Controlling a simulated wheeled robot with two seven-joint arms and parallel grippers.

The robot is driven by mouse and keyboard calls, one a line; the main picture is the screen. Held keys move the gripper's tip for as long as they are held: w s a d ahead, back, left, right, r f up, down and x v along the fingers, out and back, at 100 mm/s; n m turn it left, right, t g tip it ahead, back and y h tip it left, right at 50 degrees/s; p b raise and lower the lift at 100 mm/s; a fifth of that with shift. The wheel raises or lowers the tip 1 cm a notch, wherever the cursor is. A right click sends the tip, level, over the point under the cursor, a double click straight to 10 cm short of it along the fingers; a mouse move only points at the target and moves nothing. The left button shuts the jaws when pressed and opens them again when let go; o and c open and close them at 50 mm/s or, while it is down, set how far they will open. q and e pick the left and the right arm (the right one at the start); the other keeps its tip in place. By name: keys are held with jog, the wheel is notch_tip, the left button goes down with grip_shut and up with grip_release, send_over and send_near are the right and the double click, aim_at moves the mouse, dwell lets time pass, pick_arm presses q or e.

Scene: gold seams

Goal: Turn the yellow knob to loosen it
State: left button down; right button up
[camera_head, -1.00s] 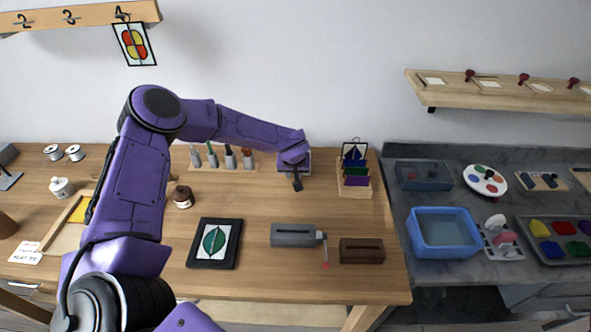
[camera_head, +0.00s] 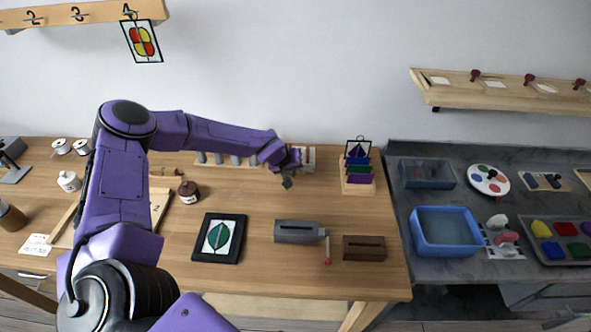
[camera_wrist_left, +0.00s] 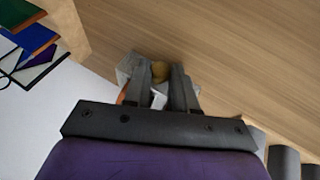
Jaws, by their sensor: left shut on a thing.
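My left gripper (camera_head: 287,183) reaches over the back of the wooden bench, and it also shows in the left wrist view (camera_wrist_left: 158,77). A pale grey-white block (camera_wrist_left: 127,66) lies right by the knob, partly hidden by the fingers. In the head view a small white device (camera_head: 306,157) stands just behind and to the right of the gripper; the knob is hidden there. My right gripper is not in view.
A rack with coloured panels (camera_head: 358,170) stands to the right of the gripper. Grey-handled tools in a wooden holder (camera_head: 233,160) stand to its left. A grey box (camera_head: 297,231), a brown slotted block (camera_head: 364,248) and a framed leaf picture (camera_head: 219,238) lie in front.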

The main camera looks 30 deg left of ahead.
pick_arm(q)
jog(key=c, duration=1.2)
grip_release()
jog(key=v, duration=1)
jog(key=shift+r, duration=0.2)
jog(key=shift+s, duration=0.15)
